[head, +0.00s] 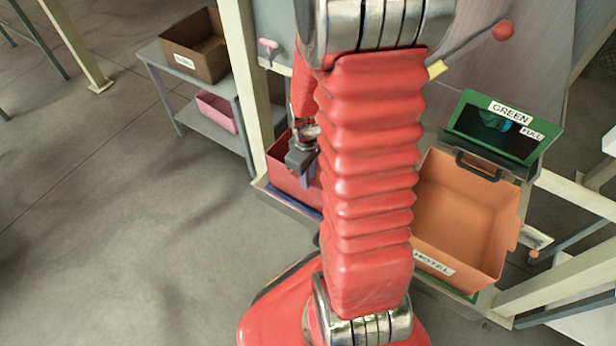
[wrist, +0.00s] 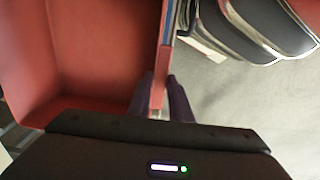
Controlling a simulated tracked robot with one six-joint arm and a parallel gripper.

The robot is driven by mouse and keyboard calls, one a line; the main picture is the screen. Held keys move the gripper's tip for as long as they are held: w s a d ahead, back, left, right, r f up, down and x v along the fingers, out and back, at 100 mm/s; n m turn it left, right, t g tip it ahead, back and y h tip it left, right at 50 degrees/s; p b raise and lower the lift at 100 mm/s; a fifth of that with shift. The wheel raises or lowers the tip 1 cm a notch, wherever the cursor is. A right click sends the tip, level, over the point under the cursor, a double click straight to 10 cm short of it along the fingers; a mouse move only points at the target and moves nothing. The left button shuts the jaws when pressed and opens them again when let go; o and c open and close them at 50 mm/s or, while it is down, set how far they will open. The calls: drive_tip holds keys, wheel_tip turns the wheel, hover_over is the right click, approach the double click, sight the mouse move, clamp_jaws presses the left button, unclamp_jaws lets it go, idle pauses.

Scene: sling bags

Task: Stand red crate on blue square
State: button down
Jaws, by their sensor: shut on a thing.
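The red crate (head: 283,174) is low at the front of the rack in the head view, partly hidden behind my red arm. My gripper (head: 304,180) points down at its near wall. In the wrist view my gripper's purple fingers (wrist: 160,100) are shut on the wall of the red crate (wrist: 95,50), one finger inside and one outside. The crate looks empty. A thin blue strip (wrist: 168,22) shows along its outer side, and a blue edge (head: 308,208) shows under it in the head view; most of the blue square is hidden. I cannot tell whether the crate rests or hangs slightly above it.
An orange crate (head: 463,212) labelled HOTEL stands right of my arm on a green area, below a green-framed panel (head: 502,127). A red-knobbed lever (head: 502,30) juts out above. A brown box (head: 196,48) and pink bin (head: 216,111) sit on a left shelf. Floor at left is clear.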

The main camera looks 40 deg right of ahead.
drive_tip(key=shift+w+d, duration=0.15)
drive_tip(key=shift+d, duration=0.3)
drive_tip(key=shift+a+f, duration=0.15)
drive_tip(key=shift+f, duration=0.45)
drive_tip(key=c, duration=1.6)
unclamp_jaws()
drive_tip(key=shift+a+r, duration=0.1)
drive_tip(key=shift+r, duration=5.9)
